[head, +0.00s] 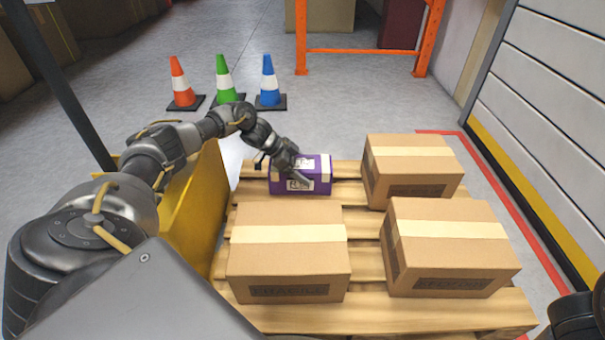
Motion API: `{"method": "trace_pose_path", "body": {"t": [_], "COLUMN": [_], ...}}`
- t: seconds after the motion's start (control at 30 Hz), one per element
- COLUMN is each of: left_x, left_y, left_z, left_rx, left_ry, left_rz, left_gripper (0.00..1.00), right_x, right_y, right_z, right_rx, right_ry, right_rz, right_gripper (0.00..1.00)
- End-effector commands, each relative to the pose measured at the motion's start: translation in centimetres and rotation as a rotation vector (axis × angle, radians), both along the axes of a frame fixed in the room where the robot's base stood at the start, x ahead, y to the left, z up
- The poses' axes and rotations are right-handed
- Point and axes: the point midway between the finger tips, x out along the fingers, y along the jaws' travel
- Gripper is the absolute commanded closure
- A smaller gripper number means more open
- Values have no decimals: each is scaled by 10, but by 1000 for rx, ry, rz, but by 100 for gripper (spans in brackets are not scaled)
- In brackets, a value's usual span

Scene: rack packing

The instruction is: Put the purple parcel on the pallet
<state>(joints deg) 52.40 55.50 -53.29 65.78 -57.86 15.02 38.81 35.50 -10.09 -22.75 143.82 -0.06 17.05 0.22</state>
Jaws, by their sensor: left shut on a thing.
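The purple parcel (316,172), with white labels and pale tape at its ends, is at the back left of the wooden pallet (340,318). It looks level and at the pallet's slats; I cannot tell whether it rests on them or hangs just above. My left gripper (295,175) is shut on the purple parcel from above, and its fingers partly cover the parcel's front. A small dark part in the lower right corner looks like my right arm; its gripper is out of view.
Brown cartons stand on the pallet at front left (285,270), front right (455,250) and back right (412,170). A yellow wall (195,215) borders the left.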

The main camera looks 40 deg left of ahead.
Motion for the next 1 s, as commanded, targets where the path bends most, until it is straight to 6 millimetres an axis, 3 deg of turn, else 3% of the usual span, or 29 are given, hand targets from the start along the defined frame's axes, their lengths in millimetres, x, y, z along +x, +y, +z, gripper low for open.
{"method": "trace_pose_path", "body": {"t": [0.37,0.4,0.5,0.77,1.0], "left_x": [1,0,0,1,-13], "left_y": [0,0,0,0,20], "left_z": [-2,-3,-3,0,31], "left_rx": [-2,0,0,0,3], "left_ry": [-3,-1,-1,-2,-2], "left_rz": [1,1,1,1,3], "left_gripper": [63,13,0,0,0], "right_x": [0,0,0,-1,-1], "right_y": [0,0,0,0,1], "right_z": [0,0,0,1,27], "right_rx": [1,2,2,1,-5], "right_ry": [2,1,-1,-5,-5], "right_rz": [0,1,0,0,-1], "right_gripper": [64,64,64,64,64]}}
